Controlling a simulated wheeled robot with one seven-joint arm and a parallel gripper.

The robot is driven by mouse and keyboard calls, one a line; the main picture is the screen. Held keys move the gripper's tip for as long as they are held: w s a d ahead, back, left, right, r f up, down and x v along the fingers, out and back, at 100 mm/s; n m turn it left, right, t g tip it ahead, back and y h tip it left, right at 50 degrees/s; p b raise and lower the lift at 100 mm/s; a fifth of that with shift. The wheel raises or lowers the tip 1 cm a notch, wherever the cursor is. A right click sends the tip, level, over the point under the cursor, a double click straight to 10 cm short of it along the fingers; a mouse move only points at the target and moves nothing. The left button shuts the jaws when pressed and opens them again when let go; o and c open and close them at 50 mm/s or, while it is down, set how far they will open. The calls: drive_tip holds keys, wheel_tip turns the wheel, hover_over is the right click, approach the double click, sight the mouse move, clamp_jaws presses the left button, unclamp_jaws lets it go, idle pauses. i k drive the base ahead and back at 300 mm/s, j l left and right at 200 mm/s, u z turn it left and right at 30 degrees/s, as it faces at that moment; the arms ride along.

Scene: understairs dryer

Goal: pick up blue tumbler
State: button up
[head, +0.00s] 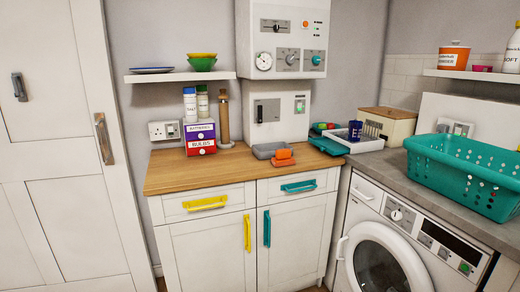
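A small dark blue cup (354,131), which looks like the blue tumbler, stands upright at the back right of the counters. It appears to be on or just behind a white tray (368,146), and a light mark shows on its side. My gripper and arm are not in this view.
A teal basket (462,174) fills the right counter above the washer. The wooden counter's front left (180,177) is clear.

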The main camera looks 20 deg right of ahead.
sight(355, 129)
drive_tip(key=i+j+u, duration=0.1)
drive_tip(key=i, duration=1.1)
drive_tip(key=i+j+z, duration=0.1)
drive_tip(key=i+z, duration=0.35)
drive_tip(key=i+j+z, duration=0.2)
drive_tip(key=z, duration=0.2)
drive_tip(key=i+j+z, duration=0.3)
drive_tip(key=z, duration=0.15)
